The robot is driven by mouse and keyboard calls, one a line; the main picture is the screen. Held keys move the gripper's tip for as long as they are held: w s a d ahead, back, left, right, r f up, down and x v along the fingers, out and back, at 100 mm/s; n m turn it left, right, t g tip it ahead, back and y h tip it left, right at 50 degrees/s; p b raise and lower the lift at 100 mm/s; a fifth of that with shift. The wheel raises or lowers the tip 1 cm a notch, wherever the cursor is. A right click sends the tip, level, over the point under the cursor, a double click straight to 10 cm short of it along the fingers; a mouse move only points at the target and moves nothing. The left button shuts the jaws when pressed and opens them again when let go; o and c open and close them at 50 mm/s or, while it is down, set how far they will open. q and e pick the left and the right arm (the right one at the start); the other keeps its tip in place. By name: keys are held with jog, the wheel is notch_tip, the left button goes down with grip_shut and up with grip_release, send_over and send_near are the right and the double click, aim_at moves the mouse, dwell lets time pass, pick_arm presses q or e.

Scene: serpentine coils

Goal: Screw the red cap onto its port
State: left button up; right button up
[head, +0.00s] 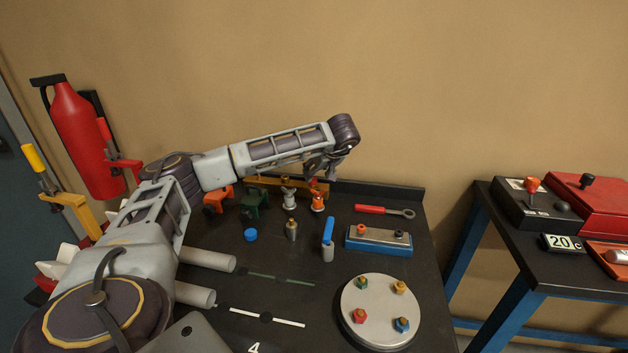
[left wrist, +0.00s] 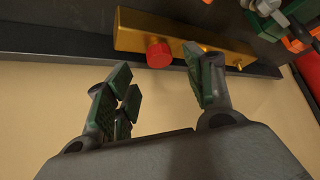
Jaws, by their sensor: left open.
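The red cap (left wrist: 159,54) shows in the left wrist view against the brass-coloured bar (left wrist: 185,33), standing out from its side. I cannot tell how far it is seated. A brass stub (left wrist: 240,64) shows farther along the bar. My left gripper (left wrist: 165,80) is open, its green-padded fingers spread to either side of the cap and apart from it. In the head view my left gripper (head: 320,168) is over the right end of the bar (head: 262,181) at the back of the table, and my wrist partly hides this area. My right gripper is not in view.
Orange (head: 218,198) and green (head: 255,203) clamp-like parts and small valves (head: 289,199) stand close in front of the bar. A red-handled wrench (head: 384,211), a blue block (head: 378,240) and a round plate (head: 380,311) lie to the right. The wall is close behind.

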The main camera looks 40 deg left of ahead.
aim_at(314, 180)
pick_arm(q)
jog(key=shift+x, duration=2.25)
jog(key=c, duration=1.2)
